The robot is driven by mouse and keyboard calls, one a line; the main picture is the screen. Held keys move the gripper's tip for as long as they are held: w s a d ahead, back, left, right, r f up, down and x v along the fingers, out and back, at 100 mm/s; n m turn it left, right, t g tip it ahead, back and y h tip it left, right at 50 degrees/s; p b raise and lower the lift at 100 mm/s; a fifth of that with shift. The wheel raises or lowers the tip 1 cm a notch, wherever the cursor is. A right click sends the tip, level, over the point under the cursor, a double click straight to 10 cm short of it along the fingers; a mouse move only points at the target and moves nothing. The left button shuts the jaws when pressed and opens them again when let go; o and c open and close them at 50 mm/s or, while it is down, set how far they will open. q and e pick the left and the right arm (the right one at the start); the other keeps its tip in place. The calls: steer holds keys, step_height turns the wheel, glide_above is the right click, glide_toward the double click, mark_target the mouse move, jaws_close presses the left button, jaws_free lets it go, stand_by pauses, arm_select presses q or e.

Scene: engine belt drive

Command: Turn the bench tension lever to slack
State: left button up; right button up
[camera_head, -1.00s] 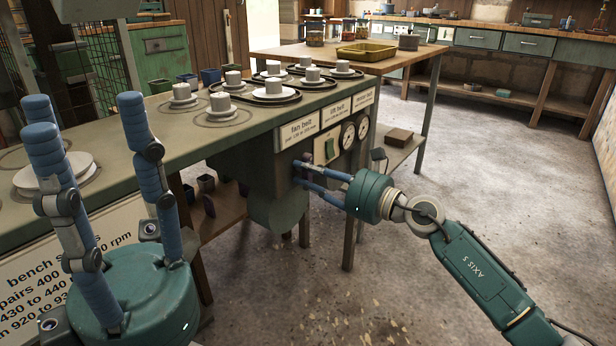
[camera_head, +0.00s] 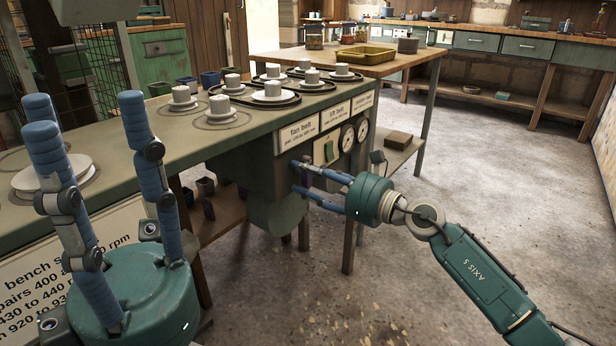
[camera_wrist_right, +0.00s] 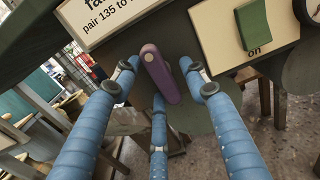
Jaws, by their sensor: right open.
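The tension lever (camera_wrist_right: 160,76) is a short purple bar on the bench's dark front panel. In the right wrist view its round pivot is at the upper left and its free end points down, slightly to the right. In the head view it is small and partly hidden by fingers. My right gripper (camera_head: 295,176) is open in front of it, with blue fingertips on both sides of the lever and a third finger below; I cannot tell whether any touches. My left gripper (camera_head: 80,110) is open and empty, fingers upward, in front of the bench's left end.
The bench top (camera_head: 130,140) carries pulleys and belts on its far part. A green switch (camera_wrist_right: 253,25) marked "on" sits right of the lever, beside gauges (camera_head: 347,138). A wooden table (camera_head: 285,57) stands behind. The floor (camera_head: 480,170) at right is clear.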

steer(key=v, duration=1.2)
